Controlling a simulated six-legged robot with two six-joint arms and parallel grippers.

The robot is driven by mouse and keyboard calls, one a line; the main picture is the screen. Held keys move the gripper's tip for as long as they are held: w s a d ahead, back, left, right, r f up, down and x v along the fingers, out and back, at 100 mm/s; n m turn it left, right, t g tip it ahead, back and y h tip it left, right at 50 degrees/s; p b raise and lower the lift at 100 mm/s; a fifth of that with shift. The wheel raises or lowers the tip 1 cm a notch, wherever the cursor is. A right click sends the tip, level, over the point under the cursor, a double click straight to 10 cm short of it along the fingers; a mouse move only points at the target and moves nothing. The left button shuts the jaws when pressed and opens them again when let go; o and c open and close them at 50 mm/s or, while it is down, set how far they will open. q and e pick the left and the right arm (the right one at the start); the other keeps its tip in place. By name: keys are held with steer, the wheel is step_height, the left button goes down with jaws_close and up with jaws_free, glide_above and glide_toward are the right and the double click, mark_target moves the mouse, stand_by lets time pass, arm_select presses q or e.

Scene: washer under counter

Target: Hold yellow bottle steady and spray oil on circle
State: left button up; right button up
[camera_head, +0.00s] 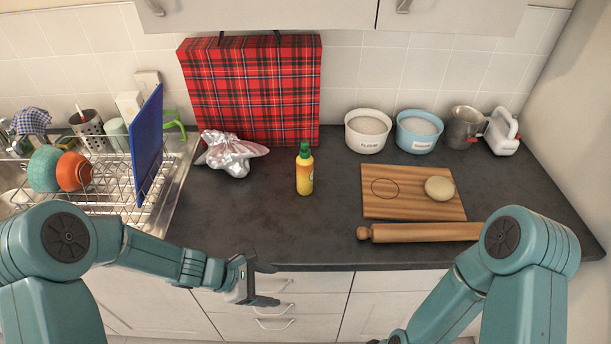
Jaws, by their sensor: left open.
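The yellow bottle (304,174) with a green spray top stands upright on the dark counter, left of the cutting board. The circle (385,188) is a thin dark outline on the left part of the wooden cutting board (410,208). A round ball of dough (439,188) sits on the board's right part. My left gripper (272,284) is open and empty, in front of the counter's front edge, below and left of the bottle and apart from it. My right arm reaches down at the lower right; its gripper is hidden or out of frame.
A rolling pin (425,232) lies in front of the board. Behind stand a red plaid bag (250,85), a crumpled silvery bag (230,155), a white tub (368,145) and a blue tub (418,146). A dish rack (110,200) is at left. The counter before the bottle is clear.

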arm_select(q)
steer(key=shift+w+d+r+n+t+h, duration=0.15)
steer(key=shift+w+r+n+t, duration=0.15)
steer(key=shift+r, duration=0.2)
steer(key=shift+w+d+r+n+t+h, duration=0.2)
steer(key=shift+w+r+n, duration=0.1)
steer(key=shift+w+r, duration=0.15)
arm_select(e)
steer(key=shift+s+f, duration=0.15)
steer(key=shift+s, duration=0.4)
